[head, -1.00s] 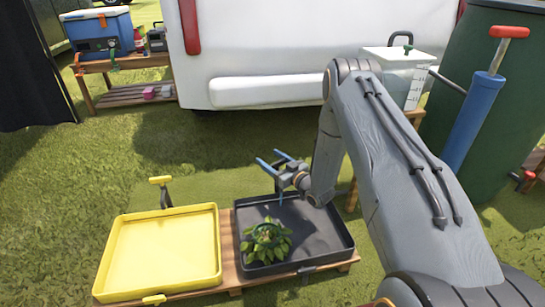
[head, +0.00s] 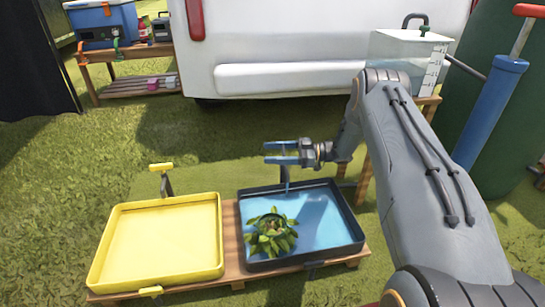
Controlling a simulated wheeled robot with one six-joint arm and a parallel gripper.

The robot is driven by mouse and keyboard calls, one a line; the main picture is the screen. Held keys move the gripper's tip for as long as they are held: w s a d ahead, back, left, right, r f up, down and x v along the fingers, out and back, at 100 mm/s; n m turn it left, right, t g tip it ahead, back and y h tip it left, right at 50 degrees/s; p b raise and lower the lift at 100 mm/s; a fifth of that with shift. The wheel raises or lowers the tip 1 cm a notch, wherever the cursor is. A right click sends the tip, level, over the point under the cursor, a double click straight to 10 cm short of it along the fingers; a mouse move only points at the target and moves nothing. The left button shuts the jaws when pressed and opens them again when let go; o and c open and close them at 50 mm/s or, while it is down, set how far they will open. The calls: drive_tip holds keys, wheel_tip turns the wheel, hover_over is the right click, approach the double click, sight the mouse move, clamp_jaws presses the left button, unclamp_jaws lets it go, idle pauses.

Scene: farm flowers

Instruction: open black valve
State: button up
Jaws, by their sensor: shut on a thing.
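My gripper (head: 280,153) is shut on the handle of the black valve (head: 284,172) at the back edge of the black tray. The two blue fingers lie one above the other in the picture, and the handle between them is mostly hidden. Blue water (head: 318,212) covers the bottom of the black tray (head: 357,222). A thin blue stream shows below the valve. A potted green plant (head: 271,236) stands in the tray's left part.
An empty yellow tray (head: 105,245) sits on the same wooden stand, with a yellow valve (head: 161,167) behind it. A clear water tank (head: 405,55) stands back right, near a blue pump (head: 490,110). A white vehicle (head: 300,50) is behind. Grass is open at left.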

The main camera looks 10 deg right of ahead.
drive_tip(key=shift+s+n+g+b, duration=0.15)
drive_tip(key=shift+n+g+b, duration=0.35)
drive_tip(key=shift+g, duration=0.3)
drive_tip(key=shift+s+n+g+b, duration=0.15)
drive_tip(key=shift+n+g+b, duration=0.35)
drive_tip(key=shift+g, duration=0.3)
drive_tip(key=shift+s+a, duration=0.1)
drive_tip(key=o, duration=1.1)
drive_tip(key=shift+c, duration=0.2)
drive_tip(key=shift+r, duration=0.1)
wheel_tip(320, 180, up, 10)
drive_tip(key=p, duration=0.5)
